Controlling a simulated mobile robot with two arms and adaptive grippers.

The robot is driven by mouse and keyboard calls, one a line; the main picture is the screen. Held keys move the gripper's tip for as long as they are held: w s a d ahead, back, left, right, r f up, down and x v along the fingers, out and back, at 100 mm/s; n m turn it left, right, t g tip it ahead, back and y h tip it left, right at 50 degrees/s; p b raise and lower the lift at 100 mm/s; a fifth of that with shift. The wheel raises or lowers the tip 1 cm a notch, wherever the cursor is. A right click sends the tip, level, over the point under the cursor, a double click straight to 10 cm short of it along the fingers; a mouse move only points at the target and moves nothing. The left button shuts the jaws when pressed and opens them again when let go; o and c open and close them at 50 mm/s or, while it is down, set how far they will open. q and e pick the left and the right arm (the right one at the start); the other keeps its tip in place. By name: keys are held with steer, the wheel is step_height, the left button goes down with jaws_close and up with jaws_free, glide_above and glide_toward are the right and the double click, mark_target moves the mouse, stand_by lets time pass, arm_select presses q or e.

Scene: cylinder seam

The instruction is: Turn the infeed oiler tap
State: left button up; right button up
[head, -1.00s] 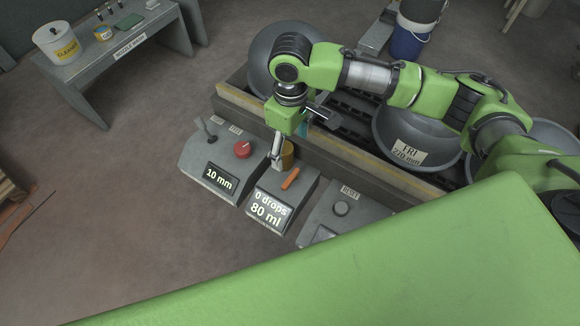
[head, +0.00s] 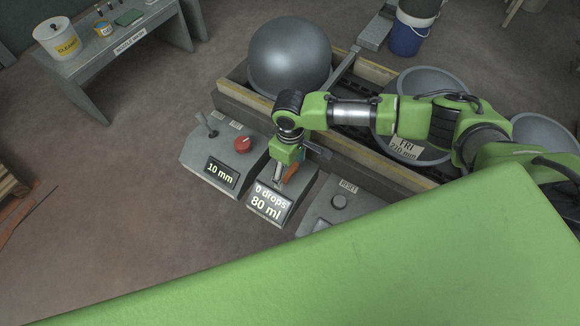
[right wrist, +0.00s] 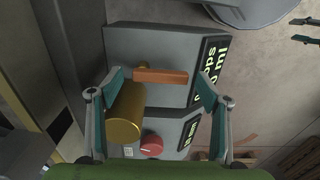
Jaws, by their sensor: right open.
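The orange tap lever (right wrist: 160,76) is on the oiler box (right wrist: 120,45), beside a brass cylinder (right wrist: 124,113). In the head view the lever (head: 291,173) is partly hidden by my right gripper (head: 280,178), which is over the box. The box's display (head: 268,202) reads 0 drops, 80 ml. In the right wrist view my right gripper (right wrist: 160,82) is open. The lever appears between its two fingertips, with no clear contact; I cannot tell the remaining depth. My left gripper is not in view.
A box with a red knob (head: 243,145), a joystick and a 10 mm display stands left of the oiler box. A reset button box (head: 339,201) stands on the right. Behind are a rail (head: 235,98) and steel bowls (head: 289,60).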

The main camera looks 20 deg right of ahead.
steer(key=c, duration=1.1)
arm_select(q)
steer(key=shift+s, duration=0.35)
